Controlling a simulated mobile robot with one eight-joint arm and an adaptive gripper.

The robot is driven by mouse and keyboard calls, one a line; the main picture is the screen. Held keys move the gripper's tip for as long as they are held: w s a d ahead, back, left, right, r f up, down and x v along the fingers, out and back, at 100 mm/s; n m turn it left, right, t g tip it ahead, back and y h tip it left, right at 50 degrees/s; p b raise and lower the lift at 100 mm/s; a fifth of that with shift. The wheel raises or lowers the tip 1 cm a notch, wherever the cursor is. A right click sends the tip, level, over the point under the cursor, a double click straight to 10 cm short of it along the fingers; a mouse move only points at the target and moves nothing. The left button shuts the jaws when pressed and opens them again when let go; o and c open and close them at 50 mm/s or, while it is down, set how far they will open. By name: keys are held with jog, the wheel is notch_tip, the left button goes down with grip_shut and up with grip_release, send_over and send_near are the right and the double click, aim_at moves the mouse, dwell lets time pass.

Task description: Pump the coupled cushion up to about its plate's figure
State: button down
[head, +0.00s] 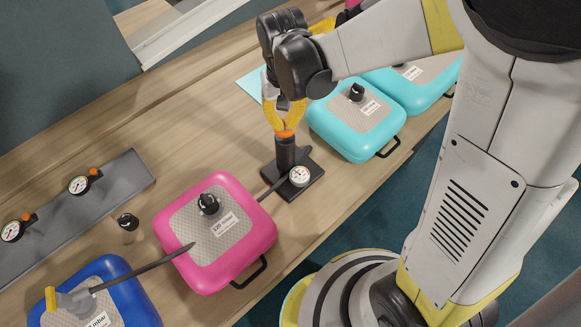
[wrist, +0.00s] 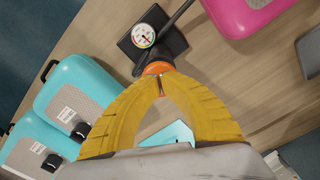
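The hand pump (head: 286,155) is a black upright cylinder with an orange top (head: 284,133), on a dark base with a white round gauge (head: 299,175); the gauge also shows in the wrist view (wrist: 143,35), its reading too small to tell. My gripper (head: 285,126) is above the pump, its yellow fingertips together at the orange top (wrist: 157,68). A grey coupling with a yellow lever (head: 66,299) sits on the blue cushion (head: 130,295), with a dark hose (head: 145,267) running from it onto the pink cushion. The blue plate's figure is partly cut off and unreadable.
The pink cushion (head: 260,228), plate reading 120 mbar, has a black cap on its valve. Two turquoise cushions (head: 345,140) (head: 425,97) stand right of the pump. A loose black cap (head: 128,222) and a grey panel with two gauges (head: 60,218) are at left.

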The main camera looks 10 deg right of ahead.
jog(key=shift+f+b, duration=0.3)
jog(key=shift+f, duration=0.3)
notch_tip(320, 180, up, 10)
jog(key=p, duration=0.7)
jog(key=shift+r, duration=0.2)
jog(key=shift+f, duration=0.15)
jog(key=shift+f+b, duration=4.1)
jog(key=shift+f, duration=0.9)
notch_tip(320, 180, up, 10)
jog(key=p, duration=0.7)
jog(key=shift+r, duration=0.15)
